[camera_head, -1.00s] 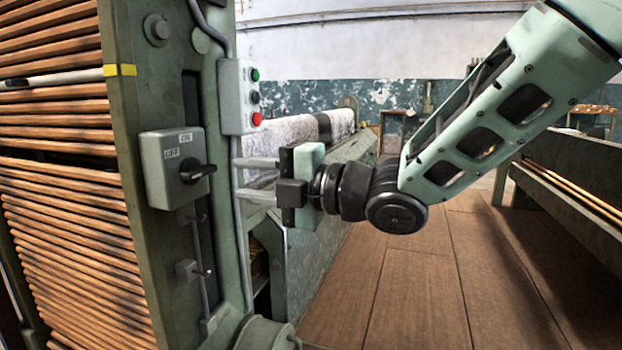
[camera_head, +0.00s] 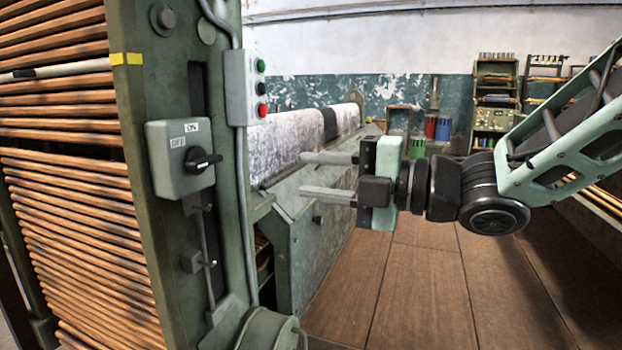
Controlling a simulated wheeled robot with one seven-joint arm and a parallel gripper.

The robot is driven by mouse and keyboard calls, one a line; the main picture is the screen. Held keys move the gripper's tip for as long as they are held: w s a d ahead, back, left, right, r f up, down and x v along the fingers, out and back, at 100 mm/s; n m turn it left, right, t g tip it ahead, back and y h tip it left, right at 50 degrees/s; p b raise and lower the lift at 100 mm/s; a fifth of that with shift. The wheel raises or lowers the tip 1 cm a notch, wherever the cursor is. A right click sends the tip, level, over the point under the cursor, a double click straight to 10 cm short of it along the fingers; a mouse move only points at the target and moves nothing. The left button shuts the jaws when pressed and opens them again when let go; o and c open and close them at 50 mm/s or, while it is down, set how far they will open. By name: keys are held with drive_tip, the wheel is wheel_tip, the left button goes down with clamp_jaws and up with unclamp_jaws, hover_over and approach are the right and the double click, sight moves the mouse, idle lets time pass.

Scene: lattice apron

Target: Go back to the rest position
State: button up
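My gripper (camera_head: 304,176) is at the middle of the view, at the end of my pale green arm. Its two grey fingers point left and stand apart, one above the other, with nothing between them. It is in front of the green machine's roll of pale cloth and to the right of the machine's upright, clear of it in the picture. The grey switch box (camera_head: 172,180) on the upright has a black knob (camera_head: 203,161) and ON and OFF labels.
A control box (camera_head: 239,90) with green, black and red buttons is on the upright. A rack of wooden slats (camera_head: 60,200) fills the left side. Shelves (camera_head: 495,100) and coloured drums (camera_head: 436,128) stand at the back. The wooden floor (camera_head: 420,300) is clear at lower middle.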

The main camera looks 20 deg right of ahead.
wheel_tip(320, 180, down, 14)
drive_tip(key=s+f+m+g+h, duration=0.1)
drive_tip(key=s+m+g+h, duration=0.15)
drive_tip(key=m+h, duration=0.95)
drive_tip(key=s+f+m+g+h, duration=0.1)
drive_tip(key=s+f+m+g, duration=0.3)
drive_tip(key=s, duration=0.4)
drive_tip(key=s+f+m+g+h, duration=0.1)
drive_tip(key=s+f+m+g, duration=0.1)
drive_tip(key=s+m+g, duration=0.5)
wheel_tip(320, 180, up, 37)
drive_tip(key=s+n+t+p, duration=0.1)
drive_tip(key=n+t+p, duration=0.1)
drive_tip(key=p, duration=3.6)
drive_tip(key=shift+s+a+r, duration=0.15)
